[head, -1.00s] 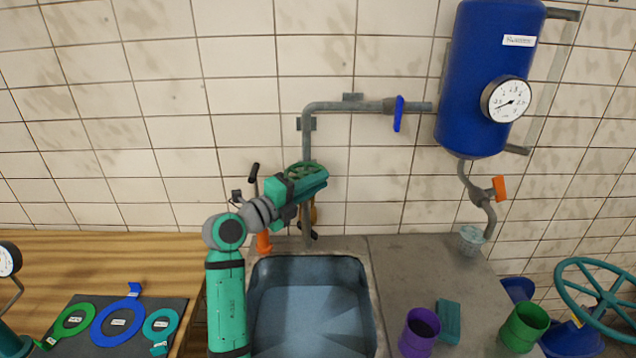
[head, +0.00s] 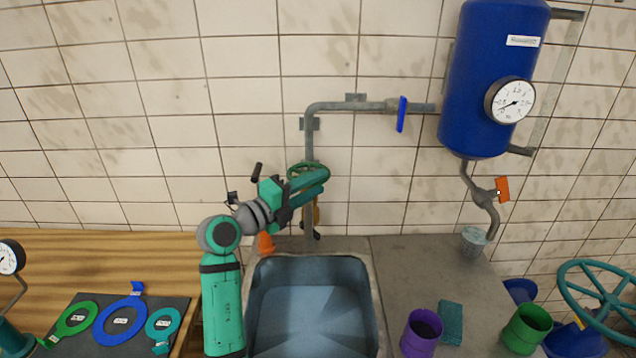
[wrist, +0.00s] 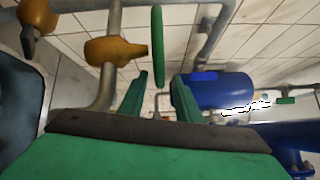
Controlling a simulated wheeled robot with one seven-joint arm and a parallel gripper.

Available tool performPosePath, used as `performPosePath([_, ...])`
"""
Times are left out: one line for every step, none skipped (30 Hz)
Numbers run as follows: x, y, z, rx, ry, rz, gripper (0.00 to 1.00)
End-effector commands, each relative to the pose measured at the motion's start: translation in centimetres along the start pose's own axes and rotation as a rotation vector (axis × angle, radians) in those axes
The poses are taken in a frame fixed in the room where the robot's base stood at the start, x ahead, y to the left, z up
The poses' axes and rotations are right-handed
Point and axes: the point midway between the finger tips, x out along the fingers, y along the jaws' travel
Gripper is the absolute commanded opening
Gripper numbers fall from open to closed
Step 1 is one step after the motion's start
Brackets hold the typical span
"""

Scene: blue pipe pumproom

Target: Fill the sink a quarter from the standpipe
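The standpipe (head: 308,145) is a grey pipe on the tiled wall behind the sink (head: 372,300), with a green handwheel (head: 303,167) and brass-coloured fittings low down. In the wrist view the handwheel (wrist: 157,45) is edge-on beside a brass valve body (wrist: 115,49). My gripper (head: 325,180) is at the handwheel in the head view; its fingers partly cover the wheel. In the wrist view my gripper (wrist: 161,88) is open, its fingers apart and empty, with the wheel beyond the gap. The basin looks pale blue inside; I cannot tell whether it holds water.
A blue tank (head: 490,75) with a gauge and a blue-handled pipe valve (head: 402,114) are at the right. Purple (head: 421,332) and green (head: 525,328) cups stand on the right counter. Ring-shaped tools lie on a dark mat (head: 67,348) at left. The counter's middle is clear.

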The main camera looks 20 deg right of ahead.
Motion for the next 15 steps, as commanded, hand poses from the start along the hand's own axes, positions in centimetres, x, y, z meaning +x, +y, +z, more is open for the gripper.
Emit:
performPosePath([-0.9, 0.0, 0.1, 0.001, -0.003, -0.001, 0.31])
performPosePath([-1.5, 0.0, 0.1, 0.001, -0.004, -0.001, 0.31])
performPosePath([-2.3, 0.0, 0.1, 0.000, -0.004, -0.001, 0.31])
performPosePath([-2.9, 0.0, 0.1, 0.000, -0.004, -0.001, 0.31])
performPosePath([-3.5, 0.0, 0.1, 0.001, -0.005, -0.001, 0.31])
performPosePath([-4.3, 0.0, 0.1, 0.000, -0.006, -0.001, 0.31])
performPosePath([-4.8, 0.0, 0.1, 0.000, -0.005, -0.001, 0.31])
performPosePath([-5.3, 0.0, 0.1, 0.000, -0.004, -0.002, 0.31])
performPosePath([-6.0, 0.0, 0.1, 0.001, -0.005, -0.001, 0.31])
performPosePath([-6.5, 0.0, 0.1, 0.001, -0.005, -0.001, 0.31])
performPosePath([-7.0, 0.0, 0.1, 0.001, -0.005, -0.001, 0.31])
performPosePath([-7.5, 0.0, 0.1, 0.000, -0.005, -0.001, 0.31])
performPosePath([-7.9, 0.0, 0.1, 0.000, -0.005, -0.002, 0.31])
performPosePath([-8.2, 0.0, 0.1, 0.000, -0.004, -0.002, 0.31])
performPosePath([-8.6, 0.0, 0.1, 0.000, -0.004, -0.001, 0.31])
